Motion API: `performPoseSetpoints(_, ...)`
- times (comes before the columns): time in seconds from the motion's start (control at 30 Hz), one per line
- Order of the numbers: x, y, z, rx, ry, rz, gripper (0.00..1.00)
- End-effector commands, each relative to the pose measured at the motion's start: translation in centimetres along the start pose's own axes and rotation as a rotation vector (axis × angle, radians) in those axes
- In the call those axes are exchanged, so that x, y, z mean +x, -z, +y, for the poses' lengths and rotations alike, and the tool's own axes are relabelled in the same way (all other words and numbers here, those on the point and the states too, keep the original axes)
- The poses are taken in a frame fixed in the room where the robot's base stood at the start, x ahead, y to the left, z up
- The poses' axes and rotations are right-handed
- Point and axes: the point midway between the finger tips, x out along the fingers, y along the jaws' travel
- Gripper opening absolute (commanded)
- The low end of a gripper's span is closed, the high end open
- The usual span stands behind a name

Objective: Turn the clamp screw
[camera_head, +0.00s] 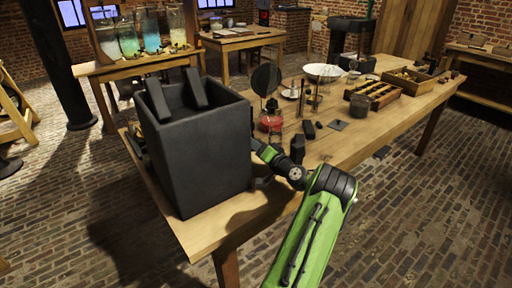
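I cannot pick out a clamp screw for certain in the head view. A large dark open-topped box (200,150) stands upright on the near left end of the wooden table, with two dark slabs (158,100) sticking up out of it. My green and black arm reaches from the lower right to the right side of this box. The far end of my arm passes behind the box's right edge, so my gripper is hidden. Whether it touches or holds anything does not show. Small brass and dark fittings (312,100) stand on the table beyond, too small to make out.
The table (350,145) also holds a red-based glass vessel (270,122), a round dark disc (266,79), a white bowl (323,72), dark blocks (308,129) and a compartmented wooden tray (374,94). Glass jars with coloured liquid (151,36) stand on a table behind. The front right tabletop is mostly bare.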

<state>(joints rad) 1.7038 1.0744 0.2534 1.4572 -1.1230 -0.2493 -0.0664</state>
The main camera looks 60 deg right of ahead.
Motion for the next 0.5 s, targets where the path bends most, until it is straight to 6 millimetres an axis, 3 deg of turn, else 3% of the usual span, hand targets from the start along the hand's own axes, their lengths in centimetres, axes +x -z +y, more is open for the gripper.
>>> performPoseSetpoints(0.5,-0.06,-0.16,0.21,-0.228,-0.004,-0.005,0.06)
